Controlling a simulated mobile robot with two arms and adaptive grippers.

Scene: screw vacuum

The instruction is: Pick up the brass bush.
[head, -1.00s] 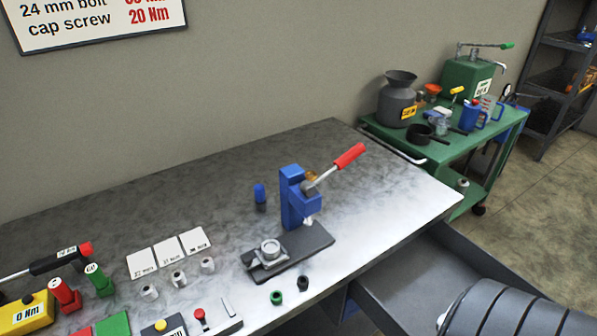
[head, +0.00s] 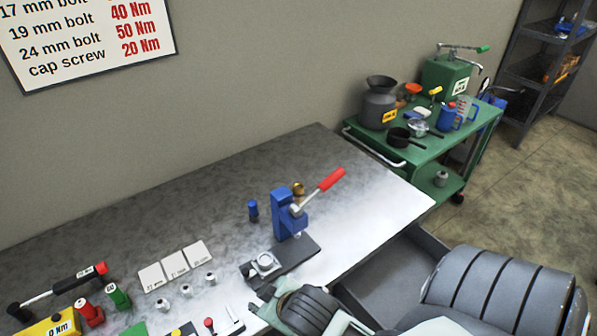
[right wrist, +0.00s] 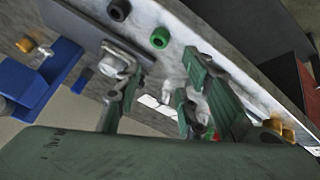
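I cannot single out the brass bush for certain. In the right wrist view small brass-coloured pieces (right wrist: 282,128) show at the lower right, partly cut off by my gripper. A brass-coloured part (head: 298,188) sits on top of the blue press (head: 287,213) in the head view, and it also shows in the right wrist view (right wrist: 27,44). My right gripper (right wrist: 160,95) has its two fingers apart with nothing between them. It is at the front edge of the bench, in front of the press base. My left gripper is not in view.
A green ring (right wrist: 160,38) and a dark ring (right wrist: 118,9) lie on the bench (head: 190,225). A grey fixture (head: 265,263) stands on the press base. Sockets, cards and a torque wrench are at left. The open drawer (head: 420,240) lies beside my right arm.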

